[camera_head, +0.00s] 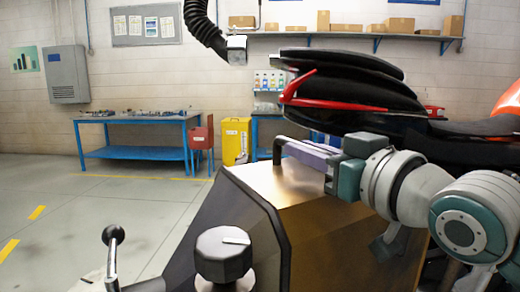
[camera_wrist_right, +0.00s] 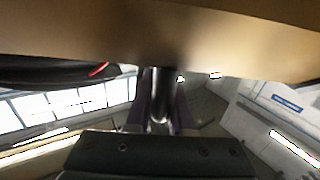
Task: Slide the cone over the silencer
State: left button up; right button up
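A black ribbed hose (camera_head: 203,25) hangs from above at the top middle of the head view, with a pale metal end piece (camera_head: 236,50). I cannot make out a clear cone shape on it. No silencer can be told apart; the gold-brown housing and my right arm hide the lower part of the motorcycle (camera_head: 345,85). My right gripper (camera_head: 308,153) has its purple fingers on a black bent handle (camera_head: 279,148) above the housing. In the right wrist view the dark round bar (camera_wrist_right: 160,108) lies closely between the fingers. My left gripper is not in view.
The gold-brown housing (camera_head: 310,205) fills the lower middle, with a dark knob (camera_head: 224,254) and a lever (camera_head: 113,250) at its left. A blue workbench (camera_head: 135,153), red chair (camera_head: 202,137) and yellow box (camera_head: 236,138) stand behind. The floor at left is clear.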

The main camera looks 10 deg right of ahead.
grip_shut()
dwell(0.8)
